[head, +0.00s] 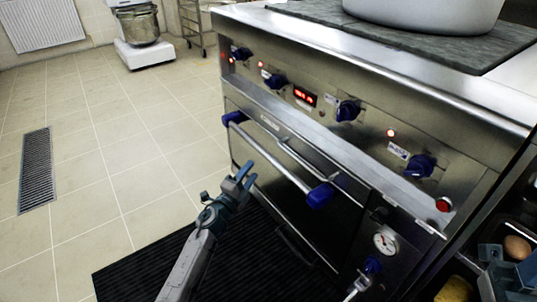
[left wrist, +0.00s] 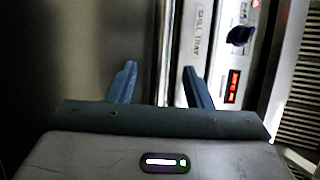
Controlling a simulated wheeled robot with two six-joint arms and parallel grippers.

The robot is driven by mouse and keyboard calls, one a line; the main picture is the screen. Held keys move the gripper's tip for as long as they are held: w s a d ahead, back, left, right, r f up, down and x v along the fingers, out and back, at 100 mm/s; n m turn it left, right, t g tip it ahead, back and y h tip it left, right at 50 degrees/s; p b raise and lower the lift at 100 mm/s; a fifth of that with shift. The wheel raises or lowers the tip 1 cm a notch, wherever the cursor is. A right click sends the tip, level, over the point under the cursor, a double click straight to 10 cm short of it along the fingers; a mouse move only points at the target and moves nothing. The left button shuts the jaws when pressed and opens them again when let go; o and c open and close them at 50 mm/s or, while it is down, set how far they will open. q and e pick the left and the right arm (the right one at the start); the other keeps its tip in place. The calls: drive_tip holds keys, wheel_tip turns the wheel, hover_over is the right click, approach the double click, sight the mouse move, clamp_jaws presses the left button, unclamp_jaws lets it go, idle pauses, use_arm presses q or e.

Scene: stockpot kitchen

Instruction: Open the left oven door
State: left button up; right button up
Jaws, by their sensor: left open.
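The left oven door (head: 318,222) is a dark steel panel on the range front and looks shut. Its handle is a steel bar (head: 277,162) with blue ends, running slantwise across the door's top. My left gripper (head: 244,177) is open and empty, just in front of and left of the bar; the bar is not between its fingers. In the left wrist view, the open fingers (left wrist: 160,88) point toward a dark steel surface and a bright upright edge. My right gripper (head: 497,268) shows only partly at the lower right edge, and its jaws are unclear.
A spill tray strip (left wrist: 195,45) and blue knobs (head: 347,110) lie above the door. A large pot (head: 425,12) stands on top. A gauge (head: 385,243) and another bar (head: 357,286) are at lower right.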

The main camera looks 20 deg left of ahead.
sight(265, 154)
use_arm(q)
drive_tip(key=b+x, duration=0.1)
drive_tip(key=x, duration=0.8)
drive_tip(key=shift+w+b, duration=0.25)
drive_tip(key=shift+b, duration=0.1)
clamp_jaws()
